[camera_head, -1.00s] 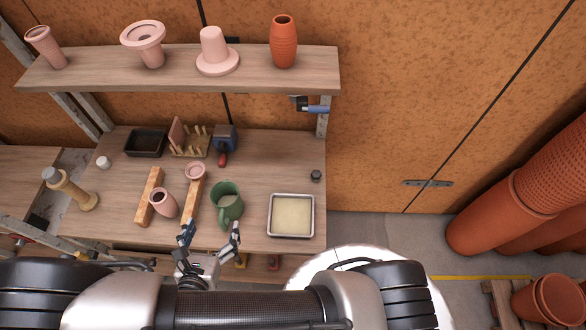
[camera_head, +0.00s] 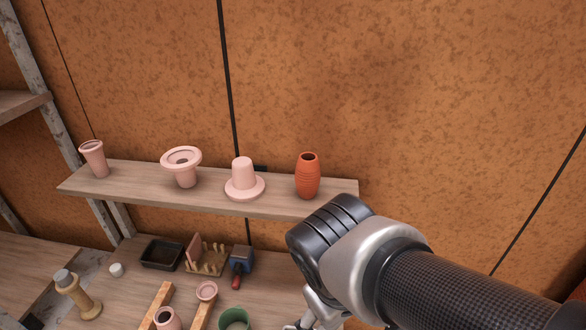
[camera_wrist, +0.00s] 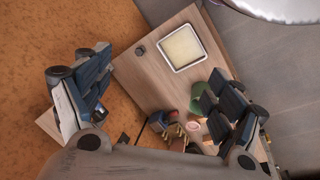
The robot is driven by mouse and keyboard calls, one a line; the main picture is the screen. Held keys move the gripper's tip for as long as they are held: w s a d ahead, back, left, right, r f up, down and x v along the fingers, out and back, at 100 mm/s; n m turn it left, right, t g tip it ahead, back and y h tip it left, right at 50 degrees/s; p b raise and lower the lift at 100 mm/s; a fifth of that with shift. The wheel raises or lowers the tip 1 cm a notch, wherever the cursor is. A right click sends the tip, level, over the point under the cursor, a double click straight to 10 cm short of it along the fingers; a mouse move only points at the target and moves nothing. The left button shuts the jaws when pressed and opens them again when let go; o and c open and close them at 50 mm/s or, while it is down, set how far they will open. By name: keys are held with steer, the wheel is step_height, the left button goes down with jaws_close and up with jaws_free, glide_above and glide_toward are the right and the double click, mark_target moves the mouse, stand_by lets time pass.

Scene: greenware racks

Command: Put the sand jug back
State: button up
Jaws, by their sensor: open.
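No jug in view is clearly sand-coloured. A green jug (camera_head: 235,319) stands on the workbench, cut off by the bottom edge in the head view; it also shows in the wrist view (camera_wrist: 201,103), partly behind a finger. A tan, waisted vessel with a grey top (camera_head: 80,295) leans at the bench's left. My gripper (camera_wrist: 160,95) is open, with nothing between its fingers. It is above the bench, apart from the green jug. In the head view my arm hides most of it.
A shelf (camera_head: 215,198) above the bench holds several pink pieces and an orange ribbed vase (camera_head: 308,177), close to my arm. The bench holds a black tray (camera_head: 161,254), a tool rack (camera_head: 207,260), wooden bars and a pale-filled tray (camera_wrist: 182,48).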

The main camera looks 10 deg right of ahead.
steer(key=r+m+t, duration=0.1)
steer(key=s+r+m+t+y, duration=0.1)
steer(key=r+m, duration=0.1)
steer(key=s+r+m+t+y, duration=0.1)
steer(key=shift+s+r, duration=0.1)
steer(key=shift+r, duration=0.1)
